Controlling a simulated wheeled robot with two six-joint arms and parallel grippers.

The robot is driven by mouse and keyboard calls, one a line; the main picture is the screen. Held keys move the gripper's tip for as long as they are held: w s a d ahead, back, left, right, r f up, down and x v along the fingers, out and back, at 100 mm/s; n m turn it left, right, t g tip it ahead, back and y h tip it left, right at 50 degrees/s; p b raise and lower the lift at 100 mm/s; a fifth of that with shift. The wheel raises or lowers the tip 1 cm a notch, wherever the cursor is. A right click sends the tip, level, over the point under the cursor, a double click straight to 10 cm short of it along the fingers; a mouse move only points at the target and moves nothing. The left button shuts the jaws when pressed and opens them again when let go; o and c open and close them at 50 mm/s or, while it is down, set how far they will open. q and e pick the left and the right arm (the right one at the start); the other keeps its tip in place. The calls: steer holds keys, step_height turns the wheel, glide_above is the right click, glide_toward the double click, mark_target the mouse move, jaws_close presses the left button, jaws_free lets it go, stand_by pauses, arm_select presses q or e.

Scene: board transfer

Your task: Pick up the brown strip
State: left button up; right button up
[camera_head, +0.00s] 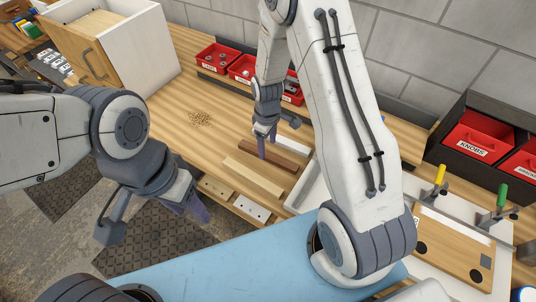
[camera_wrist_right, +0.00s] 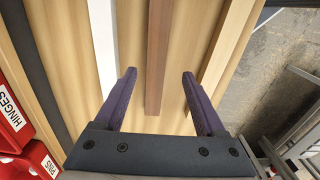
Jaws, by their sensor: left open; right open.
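The brown strip (camera_head: 273,157) lies on the wooden bench, between a white strip (camera_head: 292,145) and a pale wood strip (camera_head: 259,176). In the right wrist view the brown strip (camera_wrist_right: 157,55) runs lengthwise between the open fingers. My right gripper (camera_head: 264,146) is over the strip in the head view, and its purple fingers (camera_wrist_right: 158,92) stand apart on either side of it with nothing held. Whether the fingers touch the strip I cannot tell. My left gripper (camera_head: 190,208) is open and empty, off the bench's front edge at lower left.
Red bins (camera_head: 242,67) of small parts stand along the back of the bench. A white cabinet (camera_head: 126,45) stands at back left, with a patch of small crumbs (camera_head: 200,118) before it. Black-framed red bins and a clamped board (camera_head: 455,245) are at right.

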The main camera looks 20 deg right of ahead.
mark_target(269, 155)
steer(key=f, duration=0.1)
steer(key=f+p, duration=0.1)
steer(key=f, duration=0.1)
steer(key=f+p, duration=0.1)
steer(key=shift+d+f, duration=0.25)
steer(key=shift+d, duration=0.1)
steer(key=shift+f, duration=0.35)
steer(key=shift+c, duration=0.3)
jaws_close()
steer(key=shift+w+r, duration=0.1)
steer(key=shift+r, duration=0.1)
